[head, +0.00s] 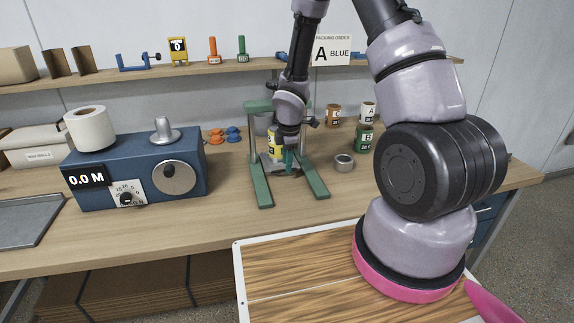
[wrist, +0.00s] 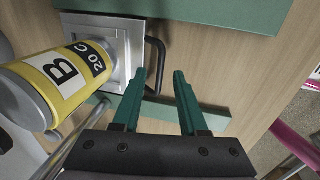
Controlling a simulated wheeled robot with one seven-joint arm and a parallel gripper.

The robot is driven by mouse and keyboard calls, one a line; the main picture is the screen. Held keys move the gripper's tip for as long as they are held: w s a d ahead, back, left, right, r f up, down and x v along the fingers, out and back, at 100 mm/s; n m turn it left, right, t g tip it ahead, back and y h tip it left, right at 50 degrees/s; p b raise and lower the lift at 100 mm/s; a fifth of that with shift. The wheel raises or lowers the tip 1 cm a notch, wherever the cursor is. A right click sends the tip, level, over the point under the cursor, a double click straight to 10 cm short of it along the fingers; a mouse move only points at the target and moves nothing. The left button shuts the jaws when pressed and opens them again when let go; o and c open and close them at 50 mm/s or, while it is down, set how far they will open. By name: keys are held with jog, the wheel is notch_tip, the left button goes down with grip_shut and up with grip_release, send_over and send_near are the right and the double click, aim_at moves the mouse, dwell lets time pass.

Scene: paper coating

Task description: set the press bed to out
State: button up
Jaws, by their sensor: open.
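The press (head: 262,170) has a green frame with two long feet and stands on the bench in the head view. Its bed is a light metal plate (wrist: 137,43) in the wrist view, with a dark bar handle (wrist: 161,52) on its edge. A yellow can (wrist: 62,80) marked B stands on the bed; it also shows in the head view (head: 274,150). My gripper (wrist: 160,73) is open, its green fingertips on either side of the handle's line. Whether they touch the handle I cannot tell. In the head view my gripper (head: 288,160) is at the press front.
A blue machine (head: 140,175) with a paper roll (head: 89,128) stands left. A grey tape roll (head: 344,162) and several cans, one green (head: 364,138), stand right of the press. A shelf (head: 225,67) runs above. The bench front is clear.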

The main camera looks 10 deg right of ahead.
jog(key=shift+w+f, duration=0.1)
jog(key=shift+f, duration=0.55)
grip_shut()
dwell(1.0)
